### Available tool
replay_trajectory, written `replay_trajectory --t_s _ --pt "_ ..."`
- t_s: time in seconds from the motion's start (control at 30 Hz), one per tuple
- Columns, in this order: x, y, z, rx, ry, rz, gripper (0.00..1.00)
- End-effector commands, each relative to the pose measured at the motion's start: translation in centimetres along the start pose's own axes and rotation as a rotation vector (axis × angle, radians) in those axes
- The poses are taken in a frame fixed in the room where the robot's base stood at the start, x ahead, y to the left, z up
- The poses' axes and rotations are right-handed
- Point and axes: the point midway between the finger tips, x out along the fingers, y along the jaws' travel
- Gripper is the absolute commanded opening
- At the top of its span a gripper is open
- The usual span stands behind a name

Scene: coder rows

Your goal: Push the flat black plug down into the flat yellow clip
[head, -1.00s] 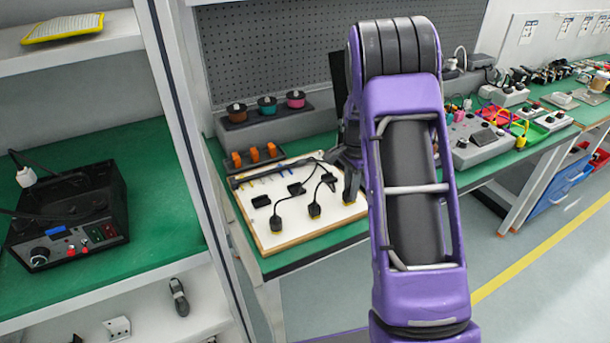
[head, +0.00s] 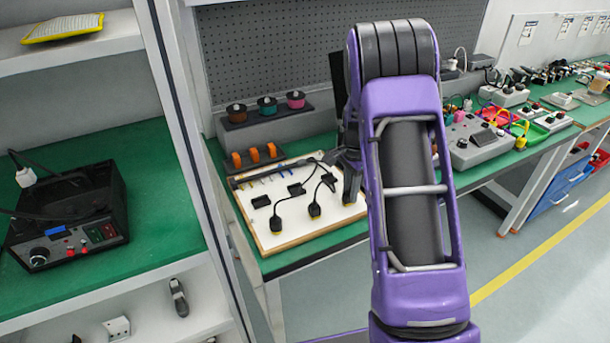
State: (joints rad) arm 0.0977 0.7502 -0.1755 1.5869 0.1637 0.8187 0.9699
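A white board (head: 252,223) with a wooden edge lies on the green bench. Two black plugs on cables stand on it, one at the front left (head: 276,222) and one in the middle (head: 314,209), each with a little yellow at its base. My gripper (head: 350,190) points down over the board's right side, partly hidden behind my purple arm. A small yellow piece (head: 347,204) shows just below its fingertips; I cannot tell whether this is the flat clip. Whether the fingers hold a plug is too small and dark to tell.
Two flat black blocks (head: 261,201) (head: 296,189) and a dark bar (head: 265,175) are also on the board. Orange parts (head: 254,156) and a rack of spools (head: 267,106) stand behind it. A grey control box (head: 478,143) is on the bench to the right.

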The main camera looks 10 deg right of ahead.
Motion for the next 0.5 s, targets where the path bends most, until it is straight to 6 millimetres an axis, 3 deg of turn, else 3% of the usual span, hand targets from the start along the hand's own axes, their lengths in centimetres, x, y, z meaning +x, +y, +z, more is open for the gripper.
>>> replay_trajectory --t_s 0.03,0.13,0.5 --pt "0.03 0.01 0.01 0.0 0.0 0.0 0.43" --pt "0.02 0.01 0.01 0.0 0.0 0.0 0.6" --pt "-0.53 -0.03 0.0 0.0 0.0 -0.001 0.6"
